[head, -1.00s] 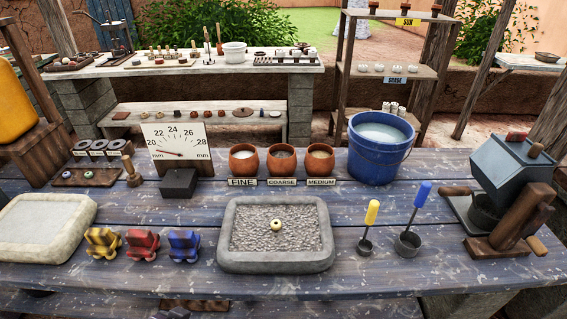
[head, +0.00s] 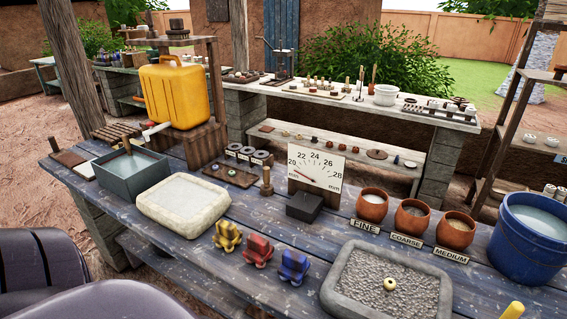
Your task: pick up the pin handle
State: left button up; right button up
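A small upright wooden handle (head: 266,181) with a wider foot stands on the blue plank table (head: 155,240). It is just left of the dark block under the dial gauge (head: 316,172) and right of the board with dark rings. I cannot tell for sure that it is the pin handle. On the back bench, more slim upright wooden pieces (head: 361,82) stand among small parts. Neither of my grippers is in view.
Yellow, red and blue small clamps (head: 259,250) sit along the front. A stone tray of gravel (head: 388,285), a pale slab (head: 183,205), clay pots (head: 411,217), a blue bucket (head: 529,240), a grey water basin (head: 130,173) and a yellow jug (head: 175,92) stand around.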

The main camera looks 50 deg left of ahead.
aim_at(266, 170)
jog(key=k+l+u, duration=0.1)
jog(key=k+l, duration=0.3)
jog(key=i+j+u, duration=0.2)
jog(key=u, duration=1.05)
jog(key=i+u, duration=0.2)
